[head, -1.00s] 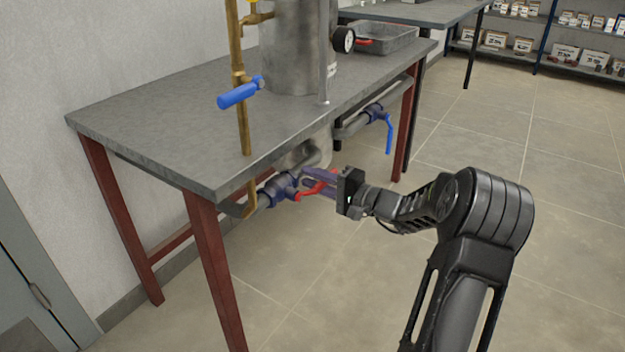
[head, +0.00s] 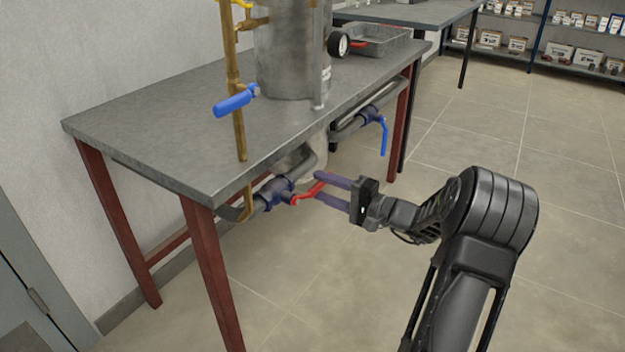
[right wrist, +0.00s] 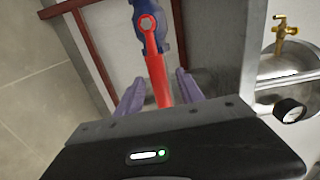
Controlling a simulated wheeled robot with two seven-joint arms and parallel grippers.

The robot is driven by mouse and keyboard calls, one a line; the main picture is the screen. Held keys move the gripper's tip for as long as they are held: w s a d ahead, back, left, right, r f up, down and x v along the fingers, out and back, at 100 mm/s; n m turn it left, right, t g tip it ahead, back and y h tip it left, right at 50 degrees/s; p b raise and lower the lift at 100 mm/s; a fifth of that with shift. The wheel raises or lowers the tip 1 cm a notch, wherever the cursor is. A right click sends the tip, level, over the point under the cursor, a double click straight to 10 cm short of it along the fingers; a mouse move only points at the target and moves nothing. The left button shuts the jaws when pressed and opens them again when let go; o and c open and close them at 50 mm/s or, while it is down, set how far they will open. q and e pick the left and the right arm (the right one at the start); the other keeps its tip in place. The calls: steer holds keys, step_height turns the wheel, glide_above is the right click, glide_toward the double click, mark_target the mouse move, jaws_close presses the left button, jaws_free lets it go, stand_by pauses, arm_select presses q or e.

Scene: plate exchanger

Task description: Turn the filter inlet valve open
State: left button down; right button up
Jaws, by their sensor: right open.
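A dark blue valve body (head: 274,191) with a red lever handle (head: 308,193) sits on the pipe under the near edge of the table. In the right wrist view the red handle (right wrist: 158,78) runs from its pivot bolt down between my fingers. My right gripper (head: 317,188) is open, its purple fingers on either side of the handle's outer end. In the right wrist view the gripper (right wrist: 158,92) shows gaps between the handle and both fingers, so it looks ungripped. No label tells which valve is the filter inlet. My left gripper is not in view.
A blue-handled valve (head: 383,134) hangs on a pipe further right under the grey table (head: 140,115). Another blue lever (head: 235,101) is on the brass pipe above the table, beside a steel vessel (head: 290,55). The floor around my right arm is clear.

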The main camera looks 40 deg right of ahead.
mark_target(322, 186)
steer(key=v, duration=0.3)
steer(key=shift+s+p, duration=0.1)
steer(key=shift+p, duration=0.2)
stand_by(0.3)
